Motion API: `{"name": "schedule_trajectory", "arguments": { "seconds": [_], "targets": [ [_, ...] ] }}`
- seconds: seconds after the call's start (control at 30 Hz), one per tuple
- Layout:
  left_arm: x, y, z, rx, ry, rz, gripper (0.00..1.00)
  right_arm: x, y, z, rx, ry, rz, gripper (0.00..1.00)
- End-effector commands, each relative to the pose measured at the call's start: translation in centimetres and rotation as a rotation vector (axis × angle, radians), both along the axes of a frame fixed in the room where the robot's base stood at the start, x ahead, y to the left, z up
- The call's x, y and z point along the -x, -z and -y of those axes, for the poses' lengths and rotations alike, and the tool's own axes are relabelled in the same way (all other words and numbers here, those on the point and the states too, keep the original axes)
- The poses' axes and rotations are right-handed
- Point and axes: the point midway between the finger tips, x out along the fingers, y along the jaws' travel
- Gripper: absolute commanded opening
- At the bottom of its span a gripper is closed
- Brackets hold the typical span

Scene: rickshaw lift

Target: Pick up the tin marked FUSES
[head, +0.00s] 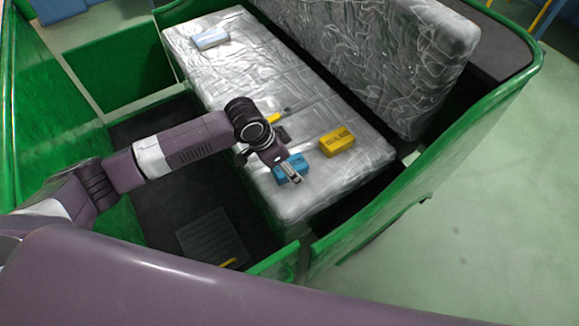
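A blue tin (300,162) lies near the front end of the silver-wrapped seat, partly hidden by my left gripper (291,173). A yellow tin (337,142) with dark lettering lies to its right. The lettering on both is too small to read for sure, so I cannot tell which is marked FUSES. My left gripper's fingers are over or at the blue tin. I cannot tell whether they touch it or how far apart they are. My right gripper is not in view.
The wrapped seat (262,72) has a wrapped backrest (395,65) behind it. A pale blue box (210,38) lies at its far end. A small yellow item (272,118) lies by my wrist. Green body walls (440,150) enclose the seat. The seat's middle is mostly clear.

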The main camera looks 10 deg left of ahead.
Motion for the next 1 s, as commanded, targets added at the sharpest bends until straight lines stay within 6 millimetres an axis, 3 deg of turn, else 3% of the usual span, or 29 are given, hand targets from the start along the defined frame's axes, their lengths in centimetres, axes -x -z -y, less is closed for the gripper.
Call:
{"name": "schedule_trajectory", "arguments": {
  "seconds": [0.13, 0.57, 1.0],
  "targets": [
    [0.01, 0.02, 0.02, 0.0, 0.0, 0.0, 0.62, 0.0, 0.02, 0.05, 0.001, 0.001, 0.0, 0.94],
    [0.01, 0.01, 0.01, 0.0, 0.0, 0.0, 0.15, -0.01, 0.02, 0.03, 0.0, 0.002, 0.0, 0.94],
    [-0.06, -0.3, 0.0, 0.0, 0.001, 0.002, 0.15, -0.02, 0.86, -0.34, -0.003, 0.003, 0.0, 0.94]
  ]
}}
